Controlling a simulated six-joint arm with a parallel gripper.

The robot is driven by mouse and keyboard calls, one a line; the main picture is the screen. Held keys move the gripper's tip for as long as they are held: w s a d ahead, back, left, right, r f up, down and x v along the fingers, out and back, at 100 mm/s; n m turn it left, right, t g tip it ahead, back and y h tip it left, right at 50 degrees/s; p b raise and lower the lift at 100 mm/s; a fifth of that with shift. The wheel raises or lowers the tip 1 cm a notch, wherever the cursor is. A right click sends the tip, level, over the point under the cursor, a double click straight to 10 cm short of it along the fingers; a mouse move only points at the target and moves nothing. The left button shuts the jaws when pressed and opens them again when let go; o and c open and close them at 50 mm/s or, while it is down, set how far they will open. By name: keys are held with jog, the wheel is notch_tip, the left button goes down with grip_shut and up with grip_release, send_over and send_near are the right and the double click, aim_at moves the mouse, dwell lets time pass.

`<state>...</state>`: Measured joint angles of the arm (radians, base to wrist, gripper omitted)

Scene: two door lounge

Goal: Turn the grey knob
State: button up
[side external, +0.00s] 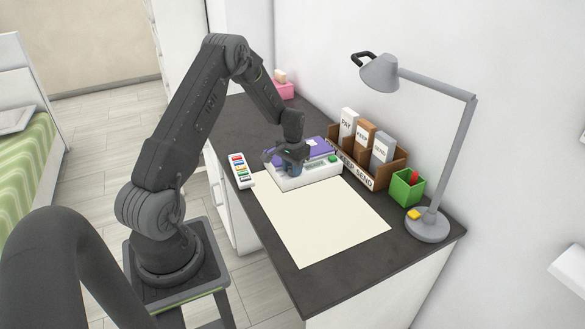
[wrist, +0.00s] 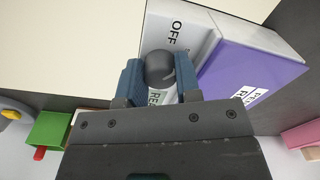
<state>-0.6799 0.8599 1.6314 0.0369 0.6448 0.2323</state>
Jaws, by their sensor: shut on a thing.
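A white device (side external: 297,179) stands on the dark desk at the back edge of the cream sheet. In the wrist view the grey knob (wrist: 160,65) shows on the white device (wrist: 178,32), near a printed "OFF". My gripper (wrist: 160,82) has its two blue fingers on either side of the knob and is shut on it. In the side view my gripper (side external: 285,163) is low over the left part of the device and hides the knob. A green button (side external: 333,158) is on the device's right part.
A strip of coloured buttons (side external: 240,171) is to the left. A brown sorter (side external: 372,175), green cup (side external: 407,187) and grey lamp (side external: 428,226) stand to the right. The cream sheet (side external: 318,220) is bare.

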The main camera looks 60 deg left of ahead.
jog(key=shift+m, duration=2)
jog(key=o, duration=0.6)
jog(key=shift+o, duration=0.2)
notch_tip(320, 180, up, 14)
jog(key=shift+d, duration=0.15)
